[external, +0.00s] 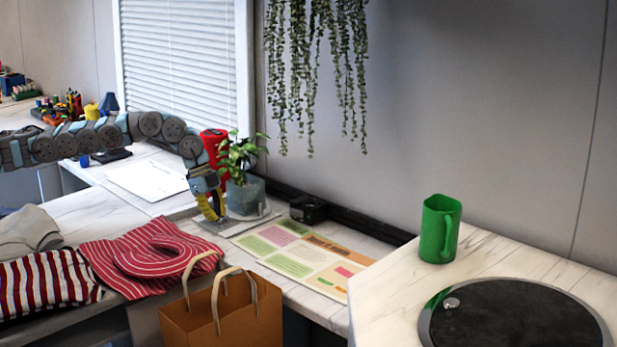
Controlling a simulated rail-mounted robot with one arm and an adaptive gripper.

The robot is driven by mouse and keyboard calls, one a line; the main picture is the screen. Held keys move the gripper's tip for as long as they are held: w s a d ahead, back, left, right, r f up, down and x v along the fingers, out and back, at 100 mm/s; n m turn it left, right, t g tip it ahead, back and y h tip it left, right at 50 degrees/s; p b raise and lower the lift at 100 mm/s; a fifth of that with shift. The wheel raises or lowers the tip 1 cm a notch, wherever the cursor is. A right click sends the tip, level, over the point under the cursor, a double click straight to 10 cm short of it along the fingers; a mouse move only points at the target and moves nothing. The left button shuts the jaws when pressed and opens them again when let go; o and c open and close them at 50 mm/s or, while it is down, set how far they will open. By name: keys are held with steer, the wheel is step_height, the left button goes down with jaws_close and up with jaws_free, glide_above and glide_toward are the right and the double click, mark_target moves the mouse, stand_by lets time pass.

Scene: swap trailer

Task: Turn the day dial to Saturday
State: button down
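My gripper (213,208) points down at the back of the white counter, just left of a potted plant (244,190). Its yellow and dark fingers are seen from the side, so whether they are open or shut is not clear. The fingertips are low over a flat grey plate (236,226) on the counter; contact cannot be told. No dial with readable day names shows. A small black box-like object (308,208) sits to the right of the plant, too small to make out any markings.
A printed colored sheet (290,246) lies right of my gripper. A paper bag (225,317), a striped red shirt (110,262) and other folded clothes are in front. A green mug (439,230) stands at right. A red cylinder (213,147) is behind my wrist.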

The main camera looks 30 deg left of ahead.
steer(key=shift+f, duration=0.1)
steer(key=c, duration=1.2)
jaws_free()
steer(key=shift+o, duration=0.2)
steer(key=shift+v, duration=0.85)
steer(key=v, duration=1)
steer(key=shift+r, duration=0.2)
